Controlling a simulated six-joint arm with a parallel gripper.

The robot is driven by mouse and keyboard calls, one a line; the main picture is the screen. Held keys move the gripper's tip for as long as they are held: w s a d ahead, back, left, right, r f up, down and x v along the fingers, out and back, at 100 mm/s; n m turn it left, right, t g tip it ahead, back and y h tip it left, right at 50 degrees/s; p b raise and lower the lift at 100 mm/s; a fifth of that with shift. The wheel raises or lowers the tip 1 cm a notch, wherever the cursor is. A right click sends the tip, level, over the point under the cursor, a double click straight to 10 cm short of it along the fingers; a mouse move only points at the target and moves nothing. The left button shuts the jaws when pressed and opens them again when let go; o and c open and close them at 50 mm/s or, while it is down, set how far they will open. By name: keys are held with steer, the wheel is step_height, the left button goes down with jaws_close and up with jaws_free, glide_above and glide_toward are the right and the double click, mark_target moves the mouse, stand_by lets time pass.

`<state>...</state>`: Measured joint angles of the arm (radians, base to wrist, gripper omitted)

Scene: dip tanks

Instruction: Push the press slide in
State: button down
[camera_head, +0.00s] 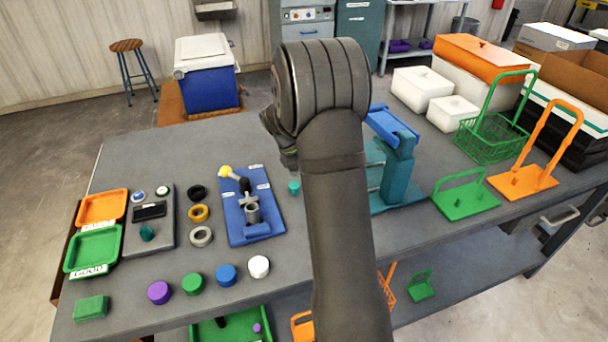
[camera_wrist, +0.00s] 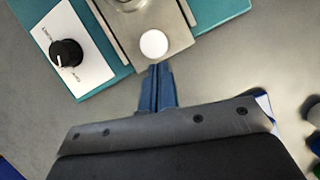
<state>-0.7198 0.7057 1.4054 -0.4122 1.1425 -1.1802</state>
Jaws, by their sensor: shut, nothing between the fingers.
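The teal press (camera_head: 397,180) stands on the bench, partly hidden behind my arm in the head view. In the wrist view its teal base (camera_wrist: 215,12) carries a metal slide (camera_wrist: 183,40) with a round white knob (camera_wrist: 154,44) near its front end. My gripper (camera_wrist: 158,68) has its blue fingers shut together and empty. The fingertips are at the slide's front edge, just below the white knob in the picture; I cannot tell whether they touch it. The gripper is hidden in the head view.
A black dial (camera_wrist: 66,53) on a white panel sits left of the slide. A blue fixture (camera_head: 262,192) lies left of my arm. Green and orange carriers (camera_head: 466,200) stand right of the press. Several coloured pucks (camera_head: 226,275) line the front.

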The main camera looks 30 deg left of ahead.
steer(key=w+d, duration=0.8)
steer(key=shift+w+d, duration=0.15)
steer(key=shift+w, duration=0.05)
steer(key=a, duration=0.1)
steer(key=s+a, duration=0.2)
steer(key=a, duration=0.1)
steer(key=shift+s+a, duration=0.1)
steer(key=shift+s, duration=0.15)
steer(key=v, duration=1)
steer(key=shift+d, duration=0.2)
steer(key=shift+w, duration=0.1)
